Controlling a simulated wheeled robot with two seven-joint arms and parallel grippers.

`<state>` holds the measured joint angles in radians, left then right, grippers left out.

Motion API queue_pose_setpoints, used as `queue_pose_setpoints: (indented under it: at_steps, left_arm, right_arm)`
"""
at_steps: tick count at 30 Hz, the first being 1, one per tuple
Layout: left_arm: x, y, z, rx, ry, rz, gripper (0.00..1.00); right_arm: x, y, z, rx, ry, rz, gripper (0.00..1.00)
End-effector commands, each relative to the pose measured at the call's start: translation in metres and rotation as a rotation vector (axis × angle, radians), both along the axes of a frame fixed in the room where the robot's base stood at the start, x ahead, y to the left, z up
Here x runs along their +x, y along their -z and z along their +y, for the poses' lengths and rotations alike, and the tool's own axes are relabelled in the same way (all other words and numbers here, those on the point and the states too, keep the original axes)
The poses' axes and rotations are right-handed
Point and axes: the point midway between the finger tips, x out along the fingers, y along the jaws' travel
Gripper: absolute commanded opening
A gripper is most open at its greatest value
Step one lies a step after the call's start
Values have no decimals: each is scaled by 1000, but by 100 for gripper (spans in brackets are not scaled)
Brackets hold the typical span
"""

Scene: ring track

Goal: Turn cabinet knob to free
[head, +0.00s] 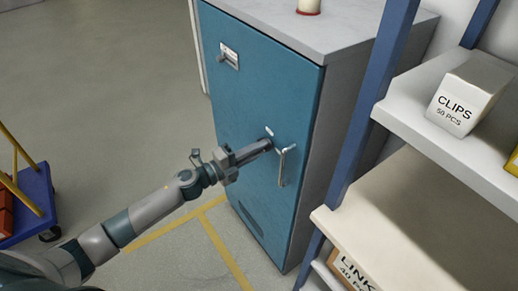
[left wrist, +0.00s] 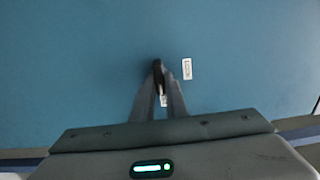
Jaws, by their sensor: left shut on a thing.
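The blue cabinet (head: 240,110) stands with its door facing me. My left gripper (head: 270,144) reaches the door just left of a metal pull handle (head: 282,168). In the left wrist view the fingers (left wrist: 158,80) close together around a small dark knob (left wrist: 157,66) on the blue door. The fingers hide most of the knob, so its turn angle cannot be read. A small pale label plate (left wrist: 187,68) sits on the door right of the fingertips. The door looks flush with the cabinet. My right gripper is not in view.
A plate with a small dark part (head: 229,57) is high on the door. A shelf rack with a blue post (head: 372,95) and a clips box (head: 462,100) stands close on the right. A blue cart (head: 30,205) is at left. Floor between is clear.

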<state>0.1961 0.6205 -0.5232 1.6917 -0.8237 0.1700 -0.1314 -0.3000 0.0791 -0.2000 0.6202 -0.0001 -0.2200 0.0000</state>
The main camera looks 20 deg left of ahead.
Motion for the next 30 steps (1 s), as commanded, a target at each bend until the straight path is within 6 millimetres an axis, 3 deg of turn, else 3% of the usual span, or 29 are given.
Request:
queue_pose_setpoints:
  at_steps: [5, 6, 8, 9, 22, 30]
  left_arm:
    - [-1, 1, 0, 2, 1, 0, 0]
    - [-1, 1, 0, 2, 1, 0, 15]
    - [0, 1, 0, 1, 1, 0, 29]
    - [0, 1, 0, 1, 1, 0, 31]
    - [-4, 2, 4, 1, 0, 2, 31]
    - [-28, 4, 22, 2, 0, 2, 31]
  right_arm:
    - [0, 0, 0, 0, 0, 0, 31]
    - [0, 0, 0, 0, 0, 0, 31]
    - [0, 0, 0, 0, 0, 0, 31]
    - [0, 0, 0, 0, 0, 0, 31]
    - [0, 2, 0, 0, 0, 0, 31]
    - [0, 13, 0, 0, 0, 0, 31]
